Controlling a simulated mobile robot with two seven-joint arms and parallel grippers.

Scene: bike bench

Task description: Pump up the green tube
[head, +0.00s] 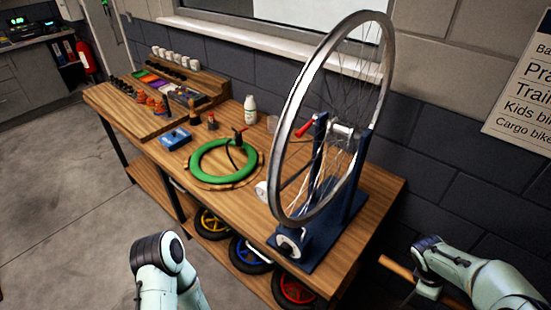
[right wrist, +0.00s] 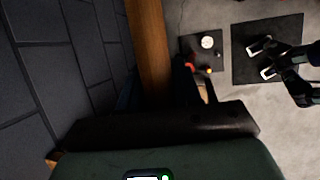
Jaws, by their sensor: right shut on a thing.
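The green tube (head: 195,165) lies as a ring on a round wooden board on the bench. A small black and red fitting (head: 238,136) stands at the tube's far right side, with a thin dark line curving by it; whether it is locked on a valve I cannot tell. My right gripper (head: 426,289) is low at the bench's right end, shut on a wooden bar (head: 396,269) that looks like a pump handle. What is below the bar is hidden.
A wheel (head: 289,120) stands in a blue stand (head: 320,245) on the bench's right part. A white bottle (head: 250,108), a blue box (head: 175,139) and small parts stand farther left. Colored wheels (head: 250,254) lie on the lower shelf. A block wall runs behind.

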